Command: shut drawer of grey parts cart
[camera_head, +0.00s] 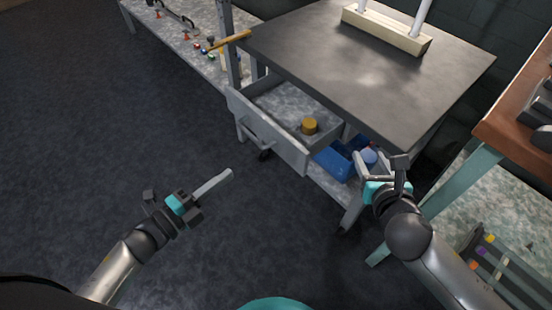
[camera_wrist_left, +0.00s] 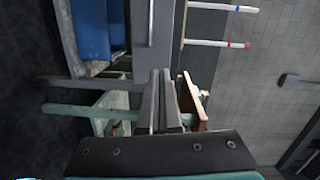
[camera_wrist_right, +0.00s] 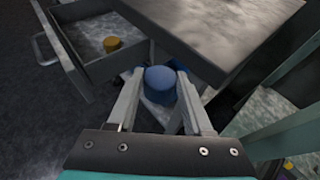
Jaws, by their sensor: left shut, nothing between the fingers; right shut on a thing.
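The grey parts cart (camera_head: 375,60) has its drawer (camera_head: 275,143) pulled out, with a bar handle (camera_head: 262,130) on its front. A yellow cylinder (camera_head: 309,126) sits inside the drawer, and both also show in the right wrist view, the drawer (camera_wrist_right: 78,62) at upper left. My left gripper (camera_head: 229,173) is shut and empty, in the air left of the cart and apart from the handle. My right gripper (camera_head: 371,154) is shut on a blue round piece (camera_wrist_right: 160,84) beside the cart's near right side, below the top.
A blue bin (camera_head: 335,162) stands on the cart's lower shelf. A cream block with white tubes (camera_head: 386,30) is on the cart top. A wooden-topped bench (camera_head: 515,110) is close on the right. A long bench with small parts (camera_head: 185,25) is behind. Floor at left is clear.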

